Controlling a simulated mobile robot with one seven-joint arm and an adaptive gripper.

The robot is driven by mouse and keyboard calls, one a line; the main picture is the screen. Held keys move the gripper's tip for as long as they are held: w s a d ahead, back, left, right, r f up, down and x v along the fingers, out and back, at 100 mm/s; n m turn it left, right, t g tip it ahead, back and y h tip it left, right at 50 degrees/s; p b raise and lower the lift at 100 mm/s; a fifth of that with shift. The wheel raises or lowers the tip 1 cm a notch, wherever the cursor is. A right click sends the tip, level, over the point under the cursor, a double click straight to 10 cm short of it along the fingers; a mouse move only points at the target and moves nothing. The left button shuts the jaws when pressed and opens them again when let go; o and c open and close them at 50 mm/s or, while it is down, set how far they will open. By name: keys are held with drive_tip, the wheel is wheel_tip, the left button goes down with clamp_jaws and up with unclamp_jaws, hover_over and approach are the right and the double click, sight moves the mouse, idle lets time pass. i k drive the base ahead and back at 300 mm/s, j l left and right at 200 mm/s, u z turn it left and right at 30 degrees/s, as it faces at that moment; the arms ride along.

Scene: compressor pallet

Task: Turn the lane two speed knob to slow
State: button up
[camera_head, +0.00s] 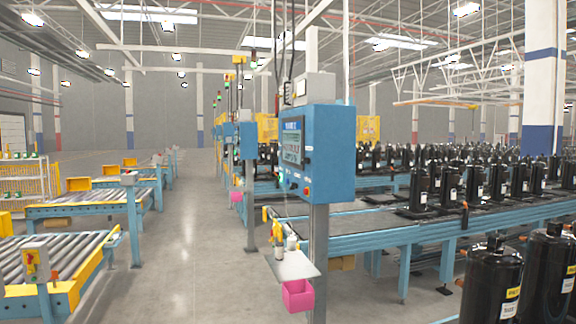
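No knob can be made out clearly as the lane two speed knob. A blue control cabinet (330,150) stands on a grey post right of the middle. Its left side carries a screen panel (292,142) and small buttons, including a red one (306,191); their labels are too small to read. A small grey control box (35,262) with red and yellow parts stands on a blue post by the left roller conveyor; whether it has a knob is too small to tell. My gripper is not in view.
Roller conveyors (85,207) line the left. A conveyor with black compressors (448,187) runs along the right, with more compressors (492,284) at front right. A small shelf (290,264) and pink bin (297,295) jut out below the cabinet. The grey aisle floor (190,250) is clear.

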sight(307, 160)
drive_tip(key=i+j+z, duration=0.1)
drive_tip(key=i+j, duration=0.6)
drive_tip(key=i, duration=0.15)
drive_tip(key=i+j, duration=0.75)
drive_tip(key=i+l+z, duration=0.05)
drive_tip(key=i, duration=0.05)
